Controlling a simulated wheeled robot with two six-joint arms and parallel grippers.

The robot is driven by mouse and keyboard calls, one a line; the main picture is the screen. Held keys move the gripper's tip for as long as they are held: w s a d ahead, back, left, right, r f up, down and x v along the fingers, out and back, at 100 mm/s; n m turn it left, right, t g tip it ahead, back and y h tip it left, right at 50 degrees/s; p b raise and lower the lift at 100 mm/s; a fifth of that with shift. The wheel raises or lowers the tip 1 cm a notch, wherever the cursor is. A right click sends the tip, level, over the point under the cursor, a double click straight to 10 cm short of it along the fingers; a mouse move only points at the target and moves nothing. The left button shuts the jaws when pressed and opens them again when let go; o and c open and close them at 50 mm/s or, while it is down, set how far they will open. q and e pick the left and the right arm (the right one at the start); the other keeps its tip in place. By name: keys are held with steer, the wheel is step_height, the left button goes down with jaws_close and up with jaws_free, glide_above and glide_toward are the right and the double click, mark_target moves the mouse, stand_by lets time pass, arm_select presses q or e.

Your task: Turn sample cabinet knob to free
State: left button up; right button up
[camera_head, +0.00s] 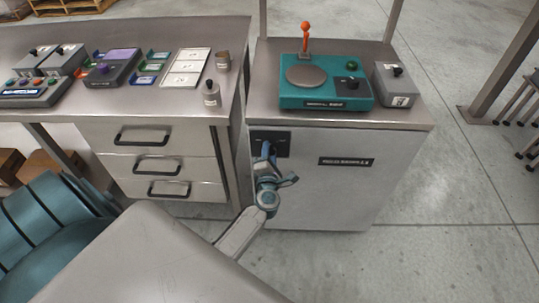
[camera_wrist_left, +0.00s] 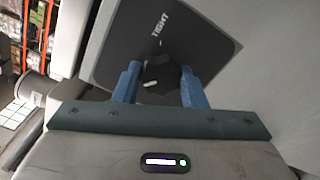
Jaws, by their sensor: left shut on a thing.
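The sample cabinet (camera_head: 330,185) is a light grey box with a dark plate (camera_head: 283,148) at its upper left front. In the left wrist view the plate (camera_wrist_left: 205,45) reads "TIGHT", and the black knob (camera_wrist_left: 158,72) sits on it with a white mark at its lower edge. My left gripper (camera_head: 267,150) reaches the plate from below. In the left wrist view its two blue fingers (camera_wrist_left: 160,76) stand on either side of the knob, shut on it. The gripper hides the knob in the head view. No "free" label shows. My right gripper is not in view.
On the cabinet top stand a teal weigher (camera_head: 325,95) with an orange-topped lever and a grey knob box (camera_head: 395,85). To the left is a drawer bench (camera_head: 160,165) with control boxes, trays and small jars. Open floor (camera_head: 450,190) lies to the right.

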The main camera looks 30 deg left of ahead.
arm_select(q)
steer(key=shift+n, duration=1)
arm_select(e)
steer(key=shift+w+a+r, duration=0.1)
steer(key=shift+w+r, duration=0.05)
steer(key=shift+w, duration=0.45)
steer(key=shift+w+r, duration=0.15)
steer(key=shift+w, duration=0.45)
arm_select(q)
steer(key=o, duration=1)
steer(key=b+v, duration=0.2)
steer(key=v, duration=0.8)
steer(key=shift+s+d, duration=0.3)
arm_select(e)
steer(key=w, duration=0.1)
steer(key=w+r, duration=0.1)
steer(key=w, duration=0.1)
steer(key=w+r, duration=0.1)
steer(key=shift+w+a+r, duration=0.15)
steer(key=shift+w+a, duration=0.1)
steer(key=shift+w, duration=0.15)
arm_select(q)
steer(key=shift+f, duration=0.1)
